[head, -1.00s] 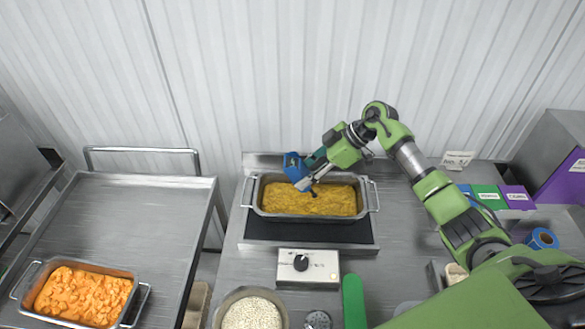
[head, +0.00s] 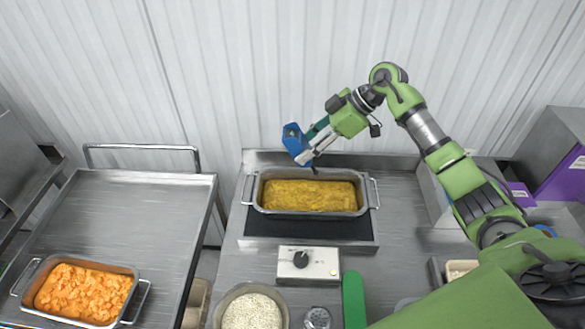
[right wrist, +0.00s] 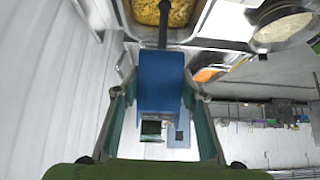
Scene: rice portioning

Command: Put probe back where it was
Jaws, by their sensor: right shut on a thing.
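My right gripper (head: 309,146) is shut on the blue probe (head: 294,140) and holds it tilted above the left back part of the metal pan (head: 252,193). The pan is filled with yellow food (head: 310,197). The probe's thin dark stem points down; whether its tip is clear of the pan's rim is hard to tell. In the right wrist view the blue probe body (right wrist: 160,80) sits between both fingers, with the dark stem running toward the yellow food (right wrist: 165,12). My left gripper is not in view.
A hot plate (head: 308,227) with a knob box (head: 308,265) is under the pan. A bowl of pale grains (head: 250,310) and a green strip (head: 353,300) are in front. An orange food pan (head: 82,292) stands on the left cart. Right of the hot plate, the counter is partly clear.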

